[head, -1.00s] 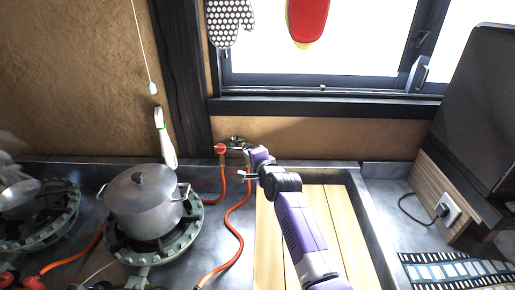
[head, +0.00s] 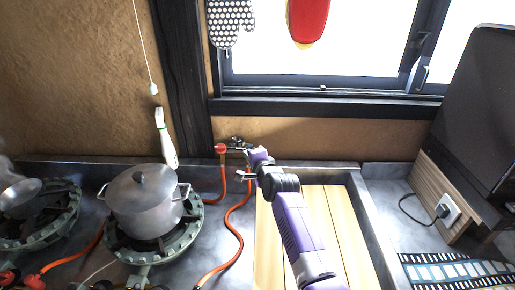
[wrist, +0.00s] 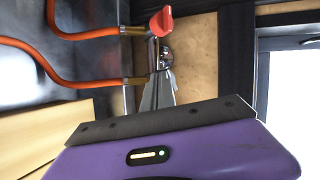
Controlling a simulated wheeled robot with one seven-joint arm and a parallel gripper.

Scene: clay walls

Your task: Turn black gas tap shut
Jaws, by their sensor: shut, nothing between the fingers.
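The black handle cannot be clearly told apart; my gripper covers much of the spot above the second orange hose (head: 237,220). My gripper (head: 244,150) is shut and empty, its tips close to the fitting. Contact cannot be told. In the wrist view its narrow metal fingers (wrist: 157,90) point at the fitting.
A lidded pot (head: 145,200) stands on a gas burner to the left, with another burner and a pan (head: 20,193) beyond. Wooden boards (head: 330,215) lie under my arm. A white socket (head: 442,209) is at the right. Oven mitts hang above.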

